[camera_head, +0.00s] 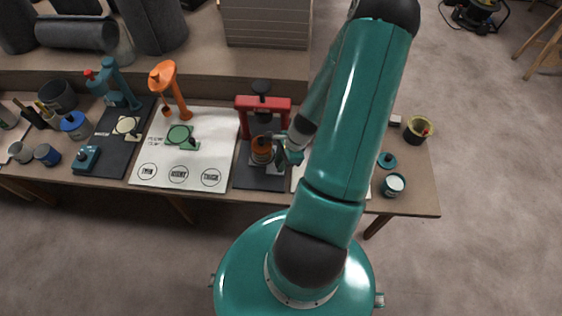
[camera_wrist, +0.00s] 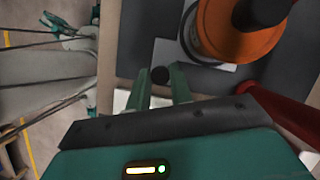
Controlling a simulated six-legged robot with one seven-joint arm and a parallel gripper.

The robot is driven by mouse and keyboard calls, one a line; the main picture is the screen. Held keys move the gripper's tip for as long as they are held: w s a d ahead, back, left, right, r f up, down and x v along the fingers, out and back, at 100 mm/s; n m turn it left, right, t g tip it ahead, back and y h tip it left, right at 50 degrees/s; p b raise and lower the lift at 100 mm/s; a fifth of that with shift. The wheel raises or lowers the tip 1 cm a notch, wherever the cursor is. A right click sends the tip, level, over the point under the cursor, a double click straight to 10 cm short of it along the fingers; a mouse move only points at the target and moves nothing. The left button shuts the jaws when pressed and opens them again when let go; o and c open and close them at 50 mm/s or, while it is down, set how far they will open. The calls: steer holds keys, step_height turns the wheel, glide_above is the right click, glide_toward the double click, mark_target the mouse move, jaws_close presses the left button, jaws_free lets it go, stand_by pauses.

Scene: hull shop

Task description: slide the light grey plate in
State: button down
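The light grey plate (camera_wrist: 168,52) lies under an orange cylinder (camera_wrist: 240,28) in the wrist view, and most of it is hidden. A bit of it also shows below the red press (camera_head: 262,103) in the head view (camera_head: 274,169). In the head view my gripper (camera_head: 291,152) is at the right side of the press, partly hidden by my arm.
The press stands on a dark mat (camera_head: 250,180). Left of it are a white sheet with labelled circles (camera_head: 205,150), an orange stand (camera_head: 168,85) and a blue-teal stand (camera_head: 118,83).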

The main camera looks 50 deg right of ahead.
steer(key=shift+w+d, duration=0.7)
steer(key=shift+d, duration=0.15)
steer(key=shift+w+d, duration=0.65)
steer(key=shift+d, duration=0.2)
steer(key=c, duration=1.3)
jaws_free()
steer(key=shift+s, duration=0.1)
